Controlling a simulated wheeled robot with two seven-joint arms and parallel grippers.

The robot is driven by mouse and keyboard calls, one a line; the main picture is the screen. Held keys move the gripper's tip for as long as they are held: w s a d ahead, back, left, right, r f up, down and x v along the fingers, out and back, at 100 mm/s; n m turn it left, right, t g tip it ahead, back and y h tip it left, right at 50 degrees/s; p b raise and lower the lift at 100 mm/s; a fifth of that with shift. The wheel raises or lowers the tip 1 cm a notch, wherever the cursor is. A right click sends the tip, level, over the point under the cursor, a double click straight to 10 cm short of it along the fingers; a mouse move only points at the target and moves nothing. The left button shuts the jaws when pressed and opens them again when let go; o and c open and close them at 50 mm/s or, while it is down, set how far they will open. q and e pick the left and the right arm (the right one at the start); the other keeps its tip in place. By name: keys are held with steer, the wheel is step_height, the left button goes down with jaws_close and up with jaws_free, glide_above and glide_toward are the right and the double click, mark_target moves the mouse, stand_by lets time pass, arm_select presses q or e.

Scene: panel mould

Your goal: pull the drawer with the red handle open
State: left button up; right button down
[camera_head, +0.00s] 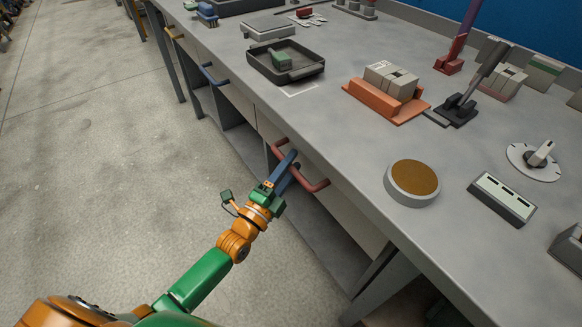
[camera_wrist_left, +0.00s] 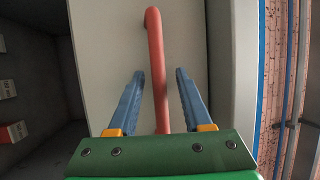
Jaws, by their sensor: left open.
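The red handle (camera_head: 313,184) is a bent bar on a pale drawer front (camera_head: 345,217) under the bench top. In the left wrist view the red handle (camera_wrist_left: 156,62) runs lengthwise between the two blue fingers, with a gap on each side. My left gripper (camera_head: 290,162) is at the handle, its fingers open on either side of the bar. It also shows in the left wrist view (camera_wrist_left: 158,75). The drawer front (camera_wrist_left: 108,40) looks flush with the bench. My right gripper is not seen.
The grey bench top (camera_head: 340,150) holds a dark tray (camera_head: 262,66) with a green block, an orange block holder (camera_head: 385,108), and a round brown-topped disc (camera_head: 413,180). Blue (camera_head: 213,77) and yellow (camera_head: 173,33) handles sit farther along the bench. The floor at left is clear.

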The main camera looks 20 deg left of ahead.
arm_select(q)
jaws_close()
steer(key=shift+f, duration=0.15)
stand_by(1.2)
